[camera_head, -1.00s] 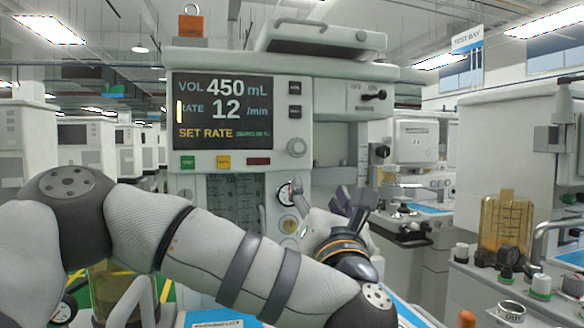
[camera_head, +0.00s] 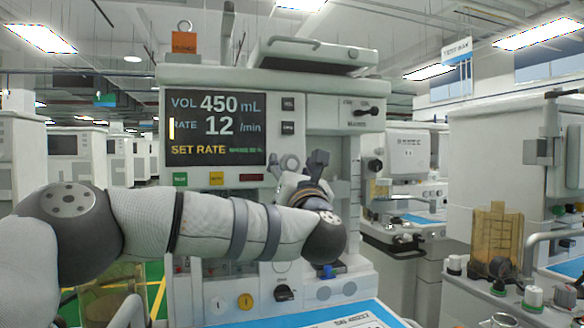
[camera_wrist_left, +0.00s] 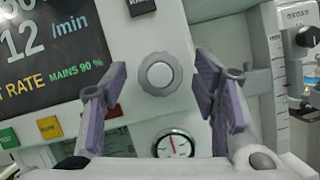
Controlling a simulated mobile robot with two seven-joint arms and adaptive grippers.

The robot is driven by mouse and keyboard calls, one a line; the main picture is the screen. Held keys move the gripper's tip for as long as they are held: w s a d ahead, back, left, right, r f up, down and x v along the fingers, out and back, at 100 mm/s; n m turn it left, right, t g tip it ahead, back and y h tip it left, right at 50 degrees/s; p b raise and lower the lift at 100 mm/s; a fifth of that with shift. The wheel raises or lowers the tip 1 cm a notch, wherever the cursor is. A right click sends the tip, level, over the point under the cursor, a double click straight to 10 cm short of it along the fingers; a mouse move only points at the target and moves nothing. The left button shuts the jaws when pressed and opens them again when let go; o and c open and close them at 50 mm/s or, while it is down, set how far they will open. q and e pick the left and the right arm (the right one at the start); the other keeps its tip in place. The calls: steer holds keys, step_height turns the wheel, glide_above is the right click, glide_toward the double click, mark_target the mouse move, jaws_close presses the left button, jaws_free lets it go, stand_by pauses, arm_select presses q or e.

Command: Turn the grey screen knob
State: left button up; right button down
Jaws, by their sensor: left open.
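The grey screen knob (camera_wrist_left: 158,74) is a round ridged dial on the white panel beside the monitor screen, seen face-on in the left wrist view. In the head view the knob (camera_head: 291,162) shows partly, at the screen's lower right, behind my gripper. My left gripper (camera_head: 298,164) is open in front of the panel. In the left wrist view its purple-padded fingers stand on either side of the knob, with visible gaps and no clear contact. The screen (camera_head: 216,128) reads VOL 450 mL, RATE 12 /min and SET RATE. My right gripper is not in view.
A round gauge (camera_wrist_left: 173,145) sits just below the knob. Green, yellow and red buttons (camera_head: 217,178) line the panel under the screen. A blue-topped work surface (camera_head: 345,316) is below my arm. Another cart with an amber container (camera_head: 496,235) stands at the right.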

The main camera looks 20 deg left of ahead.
arm_select(q)
steer(key=c, duration=1.2)
steer(key=shift+r, duration=0.1)
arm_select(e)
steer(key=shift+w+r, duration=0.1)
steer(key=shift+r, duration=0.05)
arm_select(q)
steer(key=shift+s+r+m+h+p, duration=0.2)
steer(key=shift+m+h+p, duration=0.2)
steer(key=shift+m, duration=0.3)
steer(key=shift+o, duration=0.2)
steer(key=m+h+p, duration=0.1)
steer(key=m, duration=0.1)
steer(key=shift+a+r+m, duration=0.1)
steer(key=shift+r+m, duration=0.05)
steer(key=shift+m, duration=0.25)
steer(key=shift+m+h+p, duration=0.7)
steer(key=shift+m, duration=0.5)
steer(key=shift+w+f+m+h+p, duration=0.1)
steer(key=shift+f+m+h+p, duration=0.25)
steer(key=shift+m, duration=0.45)
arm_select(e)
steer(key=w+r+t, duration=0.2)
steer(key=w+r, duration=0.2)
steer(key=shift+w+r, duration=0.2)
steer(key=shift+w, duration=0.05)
